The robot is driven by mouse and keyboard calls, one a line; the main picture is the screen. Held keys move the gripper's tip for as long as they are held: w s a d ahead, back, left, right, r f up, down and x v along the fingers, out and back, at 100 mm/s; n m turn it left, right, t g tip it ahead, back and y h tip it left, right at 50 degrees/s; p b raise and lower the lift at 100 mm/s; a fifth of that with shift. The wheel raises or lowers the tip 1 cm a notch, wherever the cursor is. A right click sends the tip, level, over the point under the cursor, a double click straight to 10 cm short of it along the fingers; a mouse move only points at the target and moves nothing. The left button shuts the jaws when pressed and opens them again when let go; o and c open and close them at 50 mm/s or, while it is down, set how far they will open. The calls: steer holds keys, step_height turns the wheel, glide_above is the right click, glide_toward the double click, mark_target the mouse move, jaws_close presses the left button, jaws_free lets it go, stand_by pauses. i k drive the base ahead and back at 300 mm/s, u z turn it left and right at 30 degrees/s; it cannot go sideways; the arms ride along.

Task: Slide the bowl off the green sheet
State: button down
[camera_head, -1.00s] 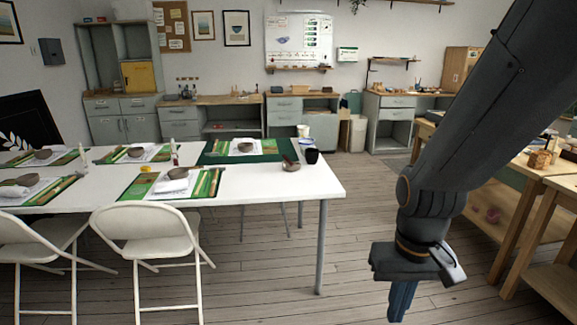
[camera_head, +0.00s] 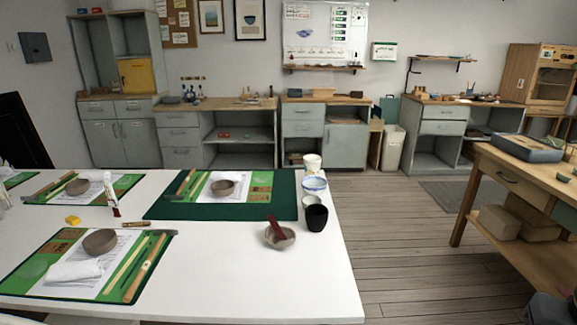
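Several small grey-brown bowls are on the white table. One bowl (camera_head: 223,188) sits on a white paper over a bright green sheet, with a larger dark green sheet (camera_head: 240,210) beneath. Another bowl (camera_head: 100,242) sits at the back of the front-left green sheet (camera_head: 55,248), behind a folded white cloth. A third bowl (camera_head: 77,187) sits on a green sheet (camera_head: 125,183) farther left. A bowl (camera_head: 279,237) with a dark red-brown tool in it stands on bare table near the right edge. I cannot tell which bowl is meant. My gripper is out of view.
A black cup (camera_head: 316,218), a white cup (camera_head: 311,203), a blue-rimmed bowl (camera_head: 314,185) and a white container (camera_head: 312,164) line the table's right side. Wooden tools lie on the green sheets. The floor (camera_head: 410,240) right of the table is open, up to a wooden workbench (camera_head: 510,185).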

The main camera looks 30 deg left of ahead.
mark_target(221, 185)
steer(key=u, duration=0.05)
steer(key=i, duration=2)
steer(key=u, duration=1.1)
steer(key=i, duration=1.55)
steer(key=u, duration=0.95)
steer(key=i, duration=0.3)
steer(key=u, duration=0.2)
